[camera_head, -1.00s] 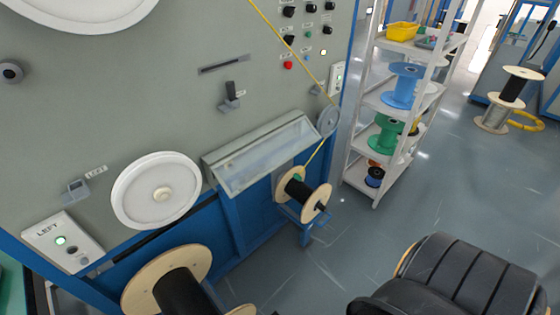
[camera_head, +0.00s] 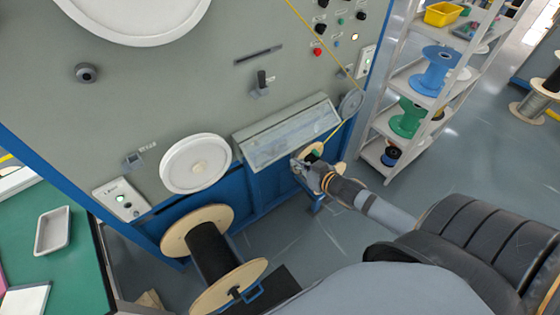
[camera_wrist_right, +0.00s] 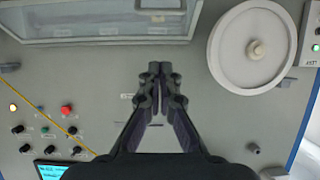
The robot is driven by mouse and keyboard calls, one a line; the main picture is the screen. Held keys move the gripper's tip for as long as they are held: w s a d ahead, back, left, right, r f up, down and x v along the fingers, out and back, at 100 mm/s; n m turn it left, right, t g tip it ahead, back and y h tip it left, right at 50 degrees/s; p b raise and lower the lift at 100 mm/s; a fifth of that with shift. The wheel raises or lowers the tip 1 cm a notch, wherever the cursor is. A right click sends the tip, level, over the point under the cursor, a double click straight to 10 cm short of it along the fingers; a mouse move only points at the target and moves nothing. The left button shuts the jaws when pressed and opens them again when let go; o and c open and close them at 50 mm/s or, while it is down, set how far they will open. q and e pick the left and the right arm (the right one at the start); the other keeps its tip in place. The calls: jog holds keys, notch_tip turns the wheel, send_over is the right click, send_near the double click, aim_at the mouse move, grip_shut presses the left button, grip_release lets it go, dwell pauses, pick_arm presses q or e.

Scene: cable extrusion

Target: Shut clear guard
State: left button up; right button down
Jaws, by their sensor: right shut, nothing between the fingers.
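The clear guard (camera_head: 285,140) is a long see-through panel in a pale frame, slanting out from the grey machine front. It also shows at the top left of the right wrist view (camera_wrist_right: 75,22). I cannot tell how far open it is. My right gripper (camera_head: 298,163) is just below the guard's lower right part in the head view; contact cannot be told. In the right wrist view its fingers (camera_wrist_right: 160,70) are together and empty, pointing toward the guard side. My left gripper is not in view.
A white wheel (camera_head: 195,163) sits left of the guard, and a small pulley (camera_head: 350,103) carries yellow cable at its right. A large black-cored spool (camera_head: 212,250) stands below. A shelf rack (camera_head: 378,150) with spools is at the right. My right arm partly hides a small spool.

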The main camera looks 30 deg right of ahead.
aim_at(282, 155)
pick_arm(q)
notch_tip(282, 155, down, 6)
jog(key=b, duration=0.4)
jog(key=shift+b, duration=0.35)
pick_arm(e)
jog(key=w+a+f, duration=0.1)
jog(key=w+f, duration=0.6)
jog(key=w, duration=0.2)
jog(key=shift+w+a, duration=0.15)
jog(key=shift+a, duration=0.1)
jog(key=shift+f, duration=0.1)
